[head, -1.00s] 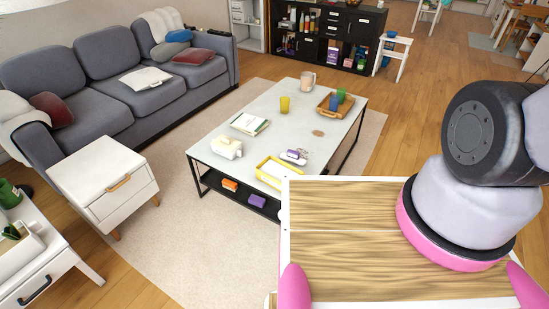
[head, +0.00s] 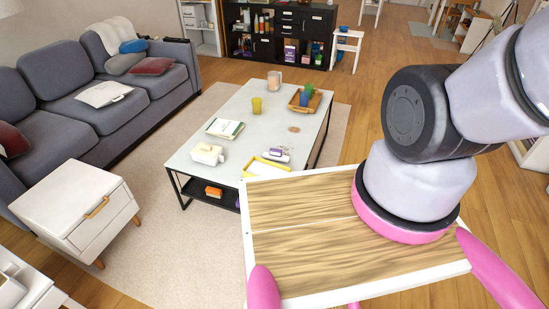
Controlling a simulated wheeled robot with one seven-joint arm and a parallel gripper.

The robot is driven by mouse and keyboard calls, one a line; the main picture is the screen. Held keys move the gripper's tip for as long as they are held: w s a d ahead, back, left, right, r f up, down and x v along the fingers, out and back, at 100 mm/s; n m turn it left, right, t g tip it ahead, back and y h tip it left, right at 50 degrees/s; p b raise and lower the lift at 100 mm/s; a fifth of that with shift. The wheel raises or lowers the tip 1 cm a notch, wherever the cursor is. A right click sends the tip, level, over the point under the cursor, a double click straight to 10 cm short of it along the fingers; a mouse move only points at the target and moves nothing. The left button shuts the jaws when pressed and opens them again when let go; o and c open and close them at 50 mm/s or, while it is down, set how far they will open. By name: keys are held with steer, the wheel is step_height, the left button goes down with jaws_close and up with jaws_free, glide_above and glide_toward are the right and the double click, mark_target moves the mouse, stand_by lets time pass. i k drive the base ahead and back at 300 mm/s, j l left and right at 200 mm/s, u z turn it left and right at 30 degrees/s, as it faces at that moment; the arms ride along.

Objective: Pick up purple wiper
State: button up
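A small white-and-purple item (head: 275,154) lies on the near end of the coffee table (head: 233,117), beside a yellow tray (head: 252,169). It is too small to tell for sure that it is the purple wiper.
The coffee table also bears a tissue box (head: 207,154), a book (head: 225,128), a yellow cup (head: 257,105) and a brown tray (head: 297,104) with cups. A white side table (head: 72,205) and a grey sofa (head: 95,118) stand left. Wood floor is open to the table's right.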

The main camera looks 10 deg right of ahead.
mark_target(274, 153)
steer(key=i+l, duration=0.15)
steer(key=l, duration=0.2)
steer(key=i+l+u, duration=0.1)
steer(key=l, duration=0.3)
steer(key=i+l, duration=0.2)
steer(key=l, duration=0.2)
steer(key=i+l, duration=0.1)
steer(key=l, duration=0.25)
steer(key=i+l+u, duration=0.1)
steer(key=l, duration=0.3)
steer(key=i+l, duration=0.2)
steer(key=l, duration=0.2)
steer(key=i+l+u, duration=0.1)
steer(key=l, duration=0.3)
steer(key=i+l, duration=0.1)
steer(key=l, duration=0.3)
